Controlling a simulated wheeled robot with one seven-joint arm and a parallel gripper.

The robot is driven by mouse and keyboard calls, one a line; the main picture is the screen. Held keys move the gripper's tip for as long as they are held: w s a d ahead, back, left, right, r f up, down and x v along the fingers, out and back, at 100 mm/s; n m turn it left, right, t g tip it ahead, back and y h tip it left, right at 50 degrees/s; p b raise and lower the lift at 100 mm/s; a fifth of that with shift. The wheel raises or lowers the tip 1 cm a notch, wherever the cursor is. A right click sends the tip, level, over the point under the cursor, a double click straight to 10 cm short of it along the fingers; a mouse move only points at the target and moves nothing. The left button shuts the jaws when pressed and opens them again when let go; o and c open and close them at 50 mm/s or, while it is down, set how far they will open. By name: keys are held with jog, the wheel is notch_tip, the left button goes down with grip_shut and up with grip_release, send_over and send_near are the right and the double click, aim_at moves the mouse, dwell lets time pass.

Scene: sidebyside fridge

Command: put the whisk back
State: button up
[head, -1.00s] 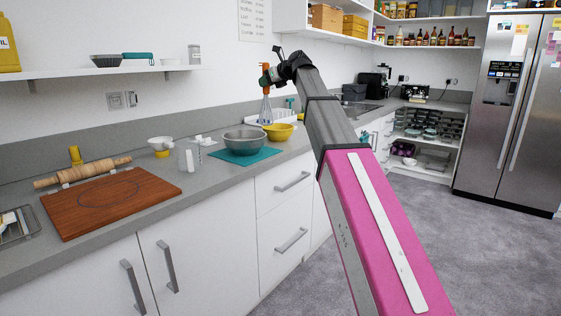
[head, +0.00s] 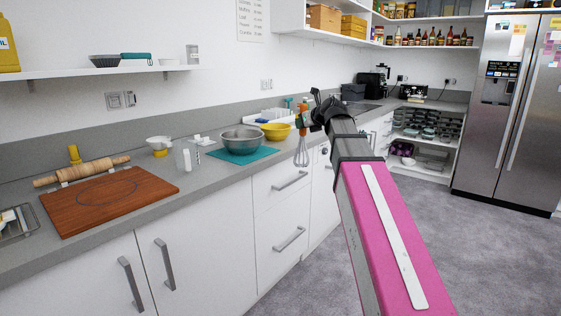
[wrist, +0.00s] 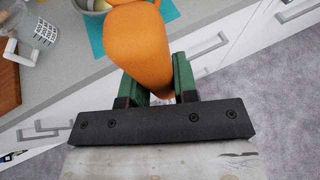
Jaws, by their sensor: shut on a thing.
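The whisk (head: 302,155) hangs head down from my gripper (head: 301,122), its wire loops in front of the counter's front edge. My gripper is shut on the whisk's orange handle, which also shows in the wrist view (wrist: 140,60) between the green finger pads (wrist: 160,85). The wire head is hidden behind the handle in the wrist view. The grey mixing bowl (head: 242,138) stands on a teal mat (head: 262,155), left of the whisk. A yellow bowl (head: 275,131) stands just behind it.
A wooden board (head: 110,200), rolling pin (head: 85,171) and clear jug (head: 187,156) stand on the counter to the left. Drawers (head: 285,205) are shut below. A fridge (head: 505,110) stands at the right. The grey floor is clear.

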jog(key=s+d+f+m+t+h, duration=0.1)
jog(key=s+d+f+m+h, duration=0.2)
jog(key=s+d+f, duration=0.7)
jog(key=shift+s+t, duration=0.3)
jog(key=shift+s, duration=0.45)
